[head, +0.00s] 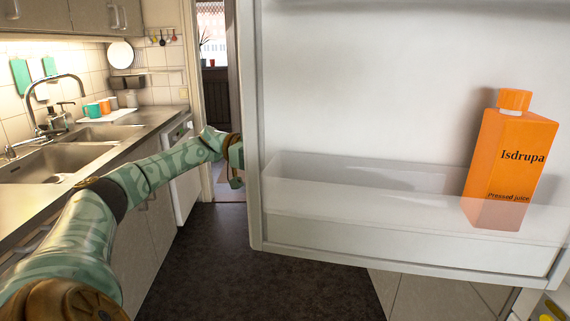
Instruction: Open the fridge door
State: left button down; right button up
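The fridge door (350,90) stands open across the right half of the head view, with its white inner side facing me. A clear door shelf (350,205) runs along its lower part. My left arm reaches in from the left. My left gripper (237,163) is at the door's left edge, at about shelf height. Its fingers are small and partly hidden by the door, so I cannot tell whether they are open or shut, or whether they touch the door. My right gripper is not in view.
An orange juice carton (510,160) stands upright in the door shelf. A counter with a sink (60,160) and cups runs along the left. Dark floor (220,265) is clear between the counter and the door. A doorway (214,75) is at the back.

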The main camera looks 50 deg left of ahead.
pick_arm(q)
jog(key=shift+w+a+f, duration=0.1)
jog(key=shift+w+a, duration=0.05)
jog(key=shift+w, duration=0.1)
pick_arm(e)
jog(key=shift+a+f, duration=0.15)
pick_arm(q)
jog(key=c, duration=1.3)
grip_release()
